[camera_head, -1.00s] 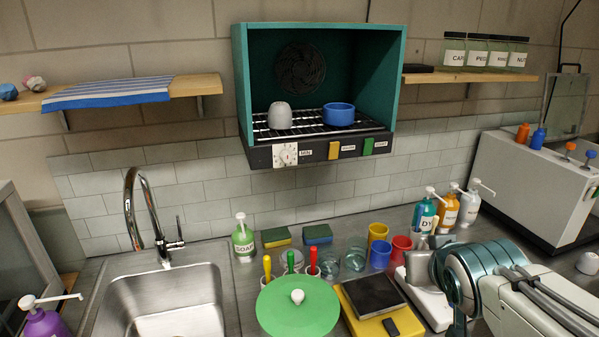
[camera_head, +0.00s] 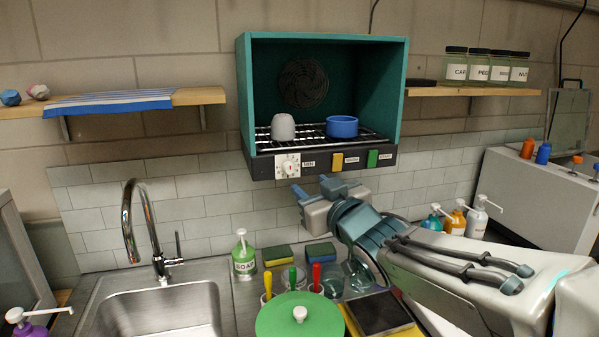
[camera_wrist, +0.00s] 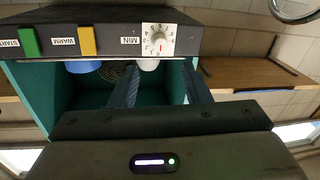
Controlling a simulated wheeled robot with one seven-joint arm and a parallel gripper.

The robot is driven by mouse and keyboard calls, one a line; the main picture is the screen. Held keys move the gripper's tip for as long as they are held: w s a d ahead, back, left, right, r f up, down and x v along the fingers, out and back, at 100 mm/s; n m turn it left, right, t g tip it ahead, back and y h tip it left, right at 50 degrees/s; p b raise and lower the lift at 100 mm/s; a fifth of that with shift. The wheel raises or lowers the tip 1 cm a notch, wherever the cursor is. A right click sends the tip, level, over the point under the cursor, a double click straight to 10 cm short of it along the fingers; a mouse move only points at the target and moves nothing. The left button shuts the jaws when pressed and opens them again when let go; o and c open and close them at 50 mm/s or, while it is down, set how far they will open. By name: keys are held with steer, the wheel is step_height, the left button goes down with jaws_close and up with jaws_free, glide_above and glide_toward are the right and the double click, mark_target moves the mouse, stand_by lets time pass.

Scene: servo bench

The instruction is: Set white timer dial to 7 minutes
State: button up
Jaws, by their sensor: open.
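The white timer dial (camera_head: 288,168) sits at the left end of the black control strip under the teal oven box, beside a MIN label. In the wrist view the dial (camera_wrist: 158,40) appears upside down, with numbers around a round knob and a small red mark; its exact setting is too small to read. My gripper (camera_head: 312,188) is below and slightly right of the dial, apart from it. In the wrist view its two dark fingers (camera_wrist: 161,75) are spread with nothing between them, and the dial shows beyond their tips.
A yellow WARM button (camera_head: 337,161) and a green START button (camera_head: 373,158) are right of the dial. The teal oven (camera_head: 241,95) holds a white cup (camera_head: 283,127) and a blue bowl (camera_head: 342,126) on its rack. Sponges and a soap bottle (camera_head: 244,258) stand below.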

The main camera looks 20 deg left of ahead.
mark_target(291, 170)
steer(key=p+x, duration=0.1)
steer(key=x, duration=0.8)
steer(key=shift+p, duration=0.3)
jaws_close()
